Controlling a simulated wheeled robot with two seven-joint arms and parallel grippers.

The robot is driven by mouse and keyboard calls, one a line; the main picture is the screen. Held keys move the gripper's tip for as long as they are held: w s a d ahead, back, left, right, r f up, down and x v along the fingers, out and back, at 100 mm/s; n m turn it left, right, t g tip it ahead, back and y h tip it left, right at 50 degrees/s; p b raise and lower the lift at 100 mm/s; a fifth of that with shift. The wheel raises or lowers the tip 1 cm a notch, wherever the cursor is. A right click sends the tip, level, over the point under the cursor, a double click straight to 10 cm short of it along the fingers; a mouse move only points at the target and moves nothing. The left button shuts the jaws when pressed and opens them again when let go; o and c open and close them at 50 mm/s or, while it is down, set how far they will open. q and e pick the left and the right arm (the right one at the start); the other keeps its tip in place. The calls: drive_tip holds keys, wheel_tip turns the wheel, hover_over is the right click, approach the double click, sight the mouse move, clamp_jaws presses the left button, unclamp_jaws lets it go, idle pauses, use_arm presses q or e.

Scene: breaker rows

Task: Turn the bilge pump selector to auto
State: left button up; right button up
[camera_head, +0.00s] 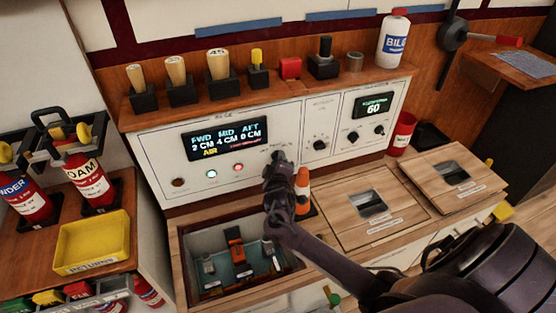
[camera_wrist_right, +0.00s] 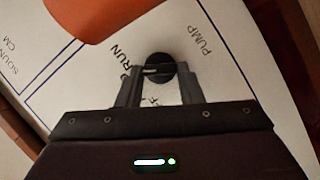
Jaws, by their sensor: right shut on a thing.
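The bilge panel (camera_head: 160,156) is white. Its display (camera_head: 224,139) reads FWD 2 CM, MID 4 CM, AFT 0 CM, with a smaller yellow word below. The pump selector (camera_wrist_right: 158,68) is a round black knob with a light mark, seen in the right wrist view between labels PUMP and RUN; another label is partly covered by a finger. My right gripper (camera_wrist_right: 160,88) is shut on this knob, one finger on each side. In the head view my right gripper (camera_head: 279,164) covers most of the knob against the panel. My left gripper is out of view.
An orange cone (camera_head: 303,190) stands close beside my right gripper. An open bin (camera_head: 188,246) lies below the panel, with closed wooden lids (camera_head: 345,222) to its right. Fire extinguishers (camera_head: 84,172) and a yellow tray (camera_head: 92,240) stand at left. Several handles (camera_head: 177,72) line the shelf above.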

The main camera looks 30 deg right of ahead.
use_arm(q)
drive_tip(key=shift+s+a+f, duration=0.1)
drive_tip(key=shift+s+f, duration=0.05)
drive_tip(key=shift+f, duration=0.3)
use_arm(e)
drive_tip(key=n, duration=0.1)
drive_tip(key=n+h, duration=0.1)
drive_tip(key=n, duration=0.1)
drive_tip(key=n+t, duration=0.1)
drive_tip(key=shift+a+f+n+h, duration=0.1)
drive_tip(key=shift+f+n+h, duration=0.2)
drive_tip(key=shift+n+h, duration=0.1)
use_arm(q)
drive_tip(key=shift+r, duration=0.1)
use_arm(e)
drive_tip(key=o, duration=1)
drive_tip(key=shift+w, duration=0.1)
